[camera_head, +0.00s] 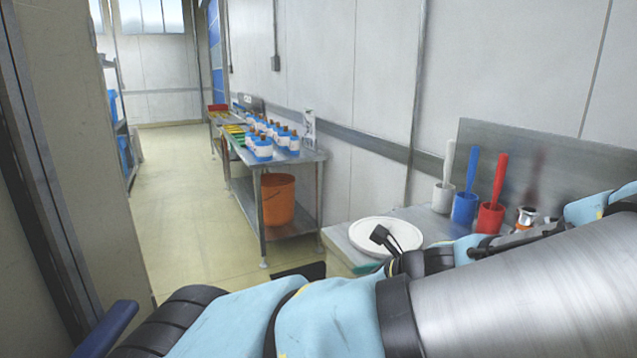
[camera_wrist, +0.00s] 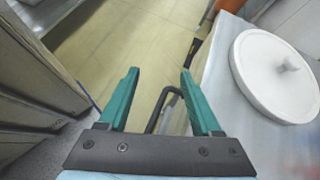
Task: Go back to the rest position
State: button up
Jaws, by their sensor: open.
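My gripper (camera_wrist: 158,75) shows in the wrist view with its two green fingers apart and nothing between them. It hangs over the floor beside the near edge of the steel table (camera_wrist: 218,62). In the head view my arm crosses the lower right, and the gripper is mostly hidden behind it. A round white lid (camera_head: 386,237) lies on the table, and it also shows to the right of the gripper in the wrist view (camera_wrist: 262,85). The gripper is apart from the lid. A dark handle (camera_wrist: 195,46) shows just past the right finger.
White, blue (camera_head: 465,207) and red (camera_head: 491,217) containers with handles stand at the table's back. A farther table holds several blue-and-white bottles (camera_head: 262,148), with an orange bucket (camera_head: 278,200) below. A wall edge is close on the left. The aisle floor (camera_head: 185,190) is clear.

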jog(key=s+a+f+n+g+h, duration=0.4)
jog(key=a+n+g, duration=0.45)
jog(key=n, duration=0.45)
jog(key=a+r+n+t+h, duration=0.1)
jog(key=a+r+n+h, duration=0.2)
jog(key=r+n, duration=0.8)
jog(key=shift+a+n+t+h, duration=0.35)
jog(key=shift+a+n, duration=0.25)
jog(key=shift+a, duration=0.6)
jog(key=shift+s, duration=0.1)
